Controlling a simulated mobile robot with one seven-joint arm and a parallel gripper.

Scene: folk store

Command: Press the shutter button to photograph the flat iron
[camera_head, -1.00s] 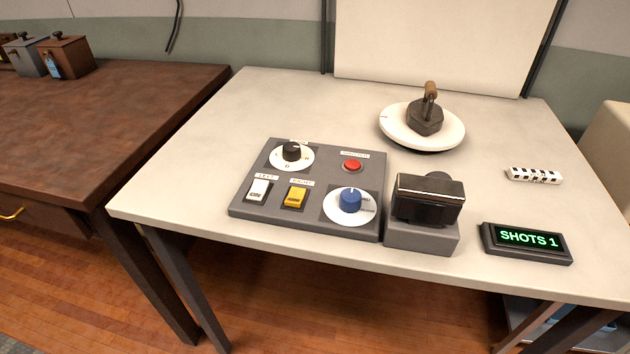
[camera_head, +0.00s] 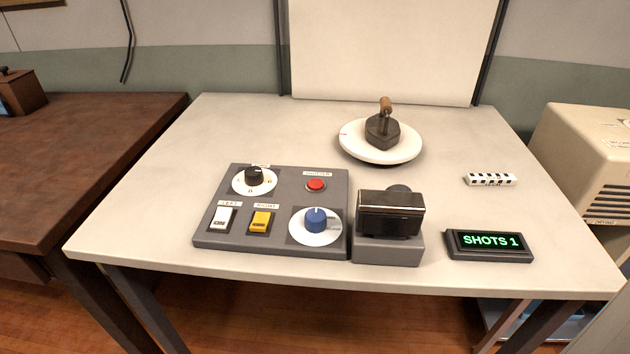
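The grey control panel (camera_head: 275,240) lies on the white table. Its red shutter button (camera_head: 316,185) is at the upper right, under a small label that seems to read SHUTTER. The panel also has a black knob (camera_head: 254,176), a white switch (camera_head: 222,217), a yellow switch (camera_head: 261,222) and a blue knob (camera_head: 316,220). The dark flat iron (camera_head: 382,132) with a brown handle stands on a round white turntable (camera_head: 352,150) behind the panel. The black camera (camera_head: 390,213) sits on a grey block right of the panel. My gripper is not in view.
A display (camera_head: 489,243) reads SHOTS 1. A black-and-white striped bar (camera_head: 490,180) lies at the right. A white backdrop board (camera_head: 385,50) stands behind the table (camera_head: 140,215). A brown desk (camera_head: 90,140) is at the left, a beige machine (camera_head: 590,140) at the right.

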